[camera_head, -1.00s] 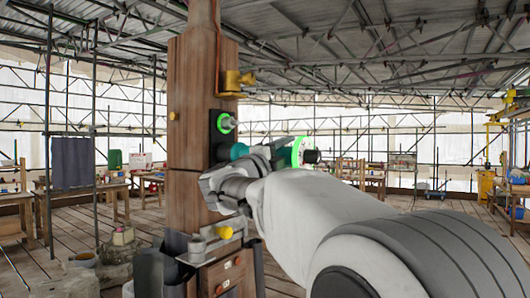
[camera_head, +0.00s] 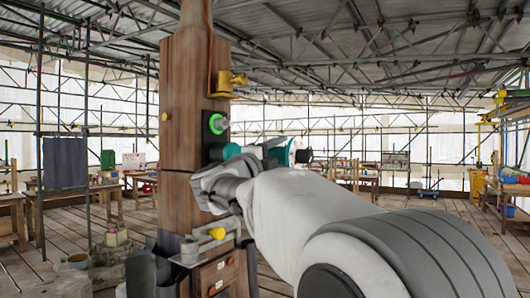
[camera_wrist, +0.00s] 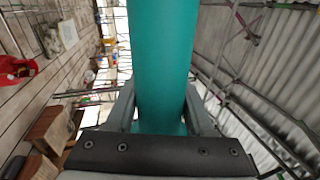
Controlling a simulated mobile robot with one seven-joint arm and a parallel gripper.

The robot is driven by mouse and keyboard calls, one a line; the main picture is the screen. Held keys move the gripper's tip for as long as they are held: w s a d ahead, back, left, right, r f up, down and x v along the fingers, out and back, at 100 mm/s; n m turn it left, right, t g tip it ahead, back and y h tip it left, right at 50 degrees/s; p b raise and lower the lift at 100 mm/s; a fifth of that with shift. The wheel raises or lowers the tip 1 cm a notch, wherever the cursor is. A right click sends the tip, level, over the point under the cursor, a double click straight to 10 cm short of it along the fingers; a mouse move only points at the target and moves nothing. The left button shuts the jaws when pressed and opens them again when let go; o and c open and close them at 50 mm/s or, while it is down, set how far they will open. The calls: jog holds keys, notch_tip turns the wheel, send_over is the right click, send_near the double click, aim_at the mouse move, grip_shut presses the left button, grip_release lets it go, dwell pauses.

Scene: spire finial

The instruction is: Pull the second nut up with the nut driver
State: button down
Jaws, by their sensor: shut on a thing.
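The teal nut driver (camera_head: 278,152) lies about level, with a pale section and a dark end at its right. My gripper (camera_head: 228,172) is shut on its teal body. In the wrist view the teal body (camera_wrist: 162,60) stands between both fingers. The driver's left end reaches the wooden post (camera_head: 183,95) near a lower dark plate (camera_head: 214,151). The second nut cannot be made out there; the driver and gripper cover that spot. Above, another nut position (camera_head: 217,124) shows a lit green ring on a black plate.
A brass fitting (camera_head: 228,82) sticks out from the post above the driver. A metal bracket with a yellow knob (camera_head: 217,233) is below my gripper. Workbenches (camera_head: 60,205) and scaffolding stand farther back. Open air lies right of the post.

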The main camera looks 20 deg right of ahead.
jog(key=shift+w+a, duration=0.1)
jog(key=shift+a, duration=0.2)
